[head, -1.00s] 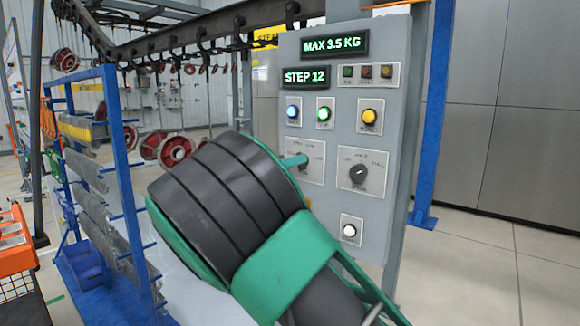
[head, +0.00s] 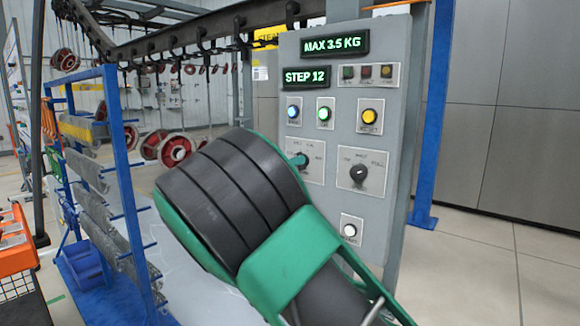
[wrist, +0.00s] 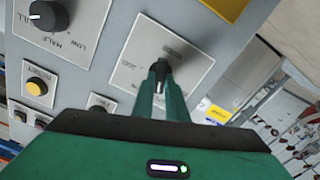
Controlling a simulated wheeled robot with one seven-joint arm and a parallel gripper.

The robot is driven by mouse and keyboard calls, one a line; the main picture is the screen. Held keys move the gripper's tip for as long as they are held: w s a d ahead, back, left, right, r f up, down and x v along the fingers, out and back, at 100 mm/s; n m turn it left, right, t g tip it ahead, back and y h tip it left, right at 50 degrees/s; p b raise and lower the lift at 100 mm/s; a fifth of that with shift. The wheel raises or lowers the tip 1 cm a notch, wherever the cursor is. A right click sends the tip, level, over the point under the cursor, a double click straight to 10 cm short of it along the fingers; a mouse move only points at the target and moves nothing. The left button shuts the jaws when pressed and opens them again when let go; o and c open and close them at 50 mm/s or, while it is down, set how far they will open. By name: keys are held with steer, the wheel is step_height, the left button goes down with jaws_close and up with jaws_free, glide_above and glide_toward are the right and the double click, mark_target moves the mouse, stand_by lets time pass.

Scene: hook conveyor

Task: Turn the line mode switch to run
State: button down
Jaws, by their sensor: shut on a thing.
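The line mode switch is a dark knob (wrist: 161,70) on a pale label plate (head: 312,174) on the grey control panel (head: 400,40). In the wrist view, my gripper (wrist: 163,80) has its two green fingers closed around this knob. In the head view, the green fingertips (head: 298,160) show at the plate's left part, and my arm covers the area left of and below it. The fingers hide much of the knob, and the plate's lettering is too small to read surely, so I cannot tell which setting it points to.
A second black knob (head: 359,174) with a speed-like scale sits right of the switch. A blue rack (head: 118,170) stands left; floor at right is clear.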

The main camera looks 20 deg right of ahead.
steer(key=shift+s+d+m, duration=0.1)
steer(key=shift+m, duration=4.4)
steer(key=c, duration=1.8)
jaws_free()
steer(key=shift+o, duration=0.2)
